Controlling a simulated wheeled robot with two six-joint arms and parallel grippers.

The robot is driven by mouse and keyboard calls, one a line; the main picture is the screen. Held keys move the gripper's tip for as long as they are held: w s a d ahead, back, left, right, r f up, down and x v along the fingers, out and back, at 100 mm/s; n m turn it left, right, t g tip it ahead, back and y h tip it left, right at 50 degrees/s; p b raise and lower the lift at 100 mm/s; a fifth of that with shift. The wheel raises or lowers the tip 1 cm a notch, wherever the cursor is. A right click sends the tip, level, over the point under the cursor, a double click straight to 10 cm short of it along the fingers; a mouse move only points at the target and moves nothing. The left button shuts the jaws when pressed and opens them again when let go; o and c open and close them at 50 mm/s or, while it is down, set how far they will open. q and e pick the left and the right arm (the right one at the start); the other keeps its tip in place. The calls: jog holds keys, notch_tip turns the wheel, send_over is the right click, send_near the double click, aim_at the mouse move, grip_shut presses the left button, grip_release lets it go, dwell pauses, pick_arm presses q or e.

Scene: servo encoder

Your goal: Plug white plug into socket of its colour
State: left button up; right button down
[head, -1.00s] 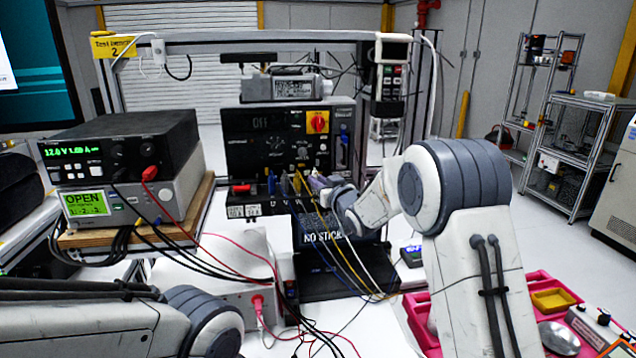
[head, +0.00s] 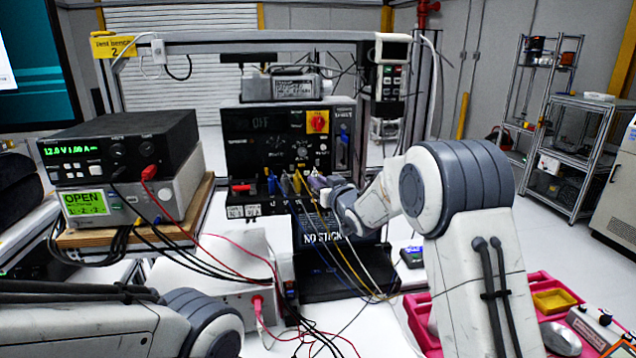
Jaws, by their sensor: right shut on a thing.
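My right gripper (head: 318,184) is at the lower front of the black test panel (head: 262,150), at the right end of a row of plugs. It is shut on what appears to be the white plug, mostly hidden by the fingers and wrist. A white cable (head: 352,258) hangs down from there. Blue plugs (head: 272,184) and a yellow plug (head: 297,181) stand to its left at the panel. The white socket cannot be made out, nor whether the plug is in it. My left arm (head: 110,318) comes in at the lower left; its gripper is out of view.
A black stand (head: 335,283) marked "NO STICK" sits below the panel. Stacked power supplies (head: 120,150) stand at left, with red and black cables crossing the bench. A pink tray (head: 425,325) with a yellow bin (head: 555,301) lies at lower right.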

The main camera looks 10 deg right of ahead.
jog(key=shift+f, duration=0.25)
dwell(0.6)
jog(key=c, duration=0.8)
grip_release()
jog(key=shift+o, duration=0.2)
jog(key=shift+r, duration=0.15)
notch_tip(320, 180, up, 7)
jog(key=p, duration=0.4)
